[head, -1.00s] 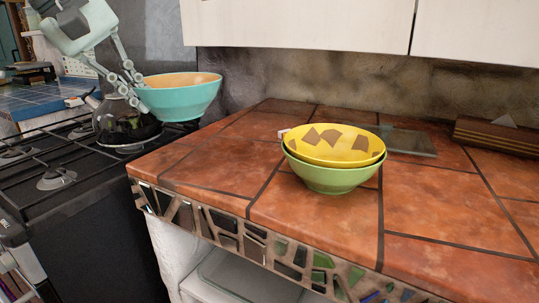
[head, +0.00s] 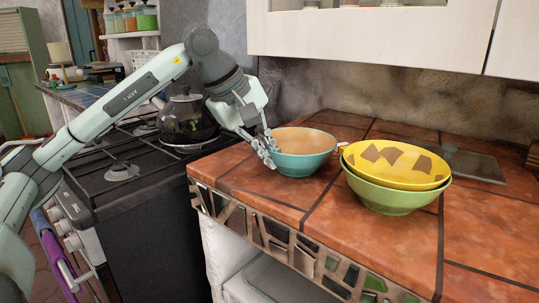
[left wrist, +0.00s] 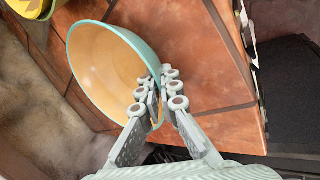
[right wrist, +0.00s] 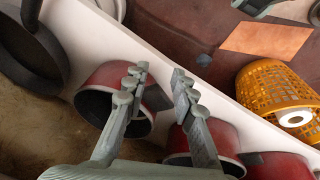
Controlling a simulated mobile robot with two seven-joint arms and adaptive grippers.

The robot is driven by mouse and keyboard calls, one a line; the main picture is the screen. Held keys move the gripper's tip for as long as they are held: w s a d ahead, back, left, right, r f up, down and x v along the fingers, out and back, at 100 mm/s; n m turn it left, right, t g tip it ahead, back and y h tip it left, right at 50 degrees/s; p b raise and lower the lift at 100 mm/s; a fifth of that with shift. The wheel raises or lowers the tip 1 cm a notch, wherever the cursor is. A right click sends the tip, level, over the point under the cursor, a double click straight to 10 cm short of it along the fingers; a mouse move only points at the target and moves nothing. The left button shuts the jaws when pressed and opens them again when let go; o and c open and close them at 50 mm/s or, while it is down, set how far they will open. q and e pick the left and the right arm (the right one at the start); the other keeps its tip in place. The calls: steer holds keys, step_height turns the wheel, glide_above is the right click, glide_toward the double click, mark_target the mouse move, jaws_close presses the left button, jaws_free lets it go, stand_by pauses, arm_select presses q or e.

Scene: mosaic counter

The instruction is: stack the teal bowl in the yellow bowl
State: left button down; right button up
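The teal bowl (head: 305,163), orange-tan inside, is upright over the left part of the tiled counter. I cannot tell whether its base touches the tiles. My left gripper (head: 270,145) is shut on its left rim, and the left wrist view shows the fingers (left wrist: 163,88) pinching the edge of the bowl (left wrist: 105,65). The yellow bowl (head: 400,172), with brown patches inside, sits in a green bowl (head: 385,198) just right of the teal bowl; part of it shows at the left wrist view's top-left corner. My right gripper (right wrist: 160,72) is open and empty.
A black stove with a dark glass kettle (head: 185,122) stands left of the counter (head: 330,215). A glass slab (head: 470,163) lies behind the yellow bowl. Wall cabinets hang above. The right wrist view shows red pots (right wrist: 105,85) and an orange basket (right wrist: 275,85).

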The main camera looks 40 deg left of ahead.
arm_select(q)
steer(key=c, duration=2.2)
jaws_free()
steer(key=shift+f, duration=0.1)
steer(key=o, duration=0.5)
arm_select(e)
steer(key=shift+s+d+r, duration=0.15)
steer(key=shift+s, duration=0.15)
steer(key=shift+r, duration=0.1)
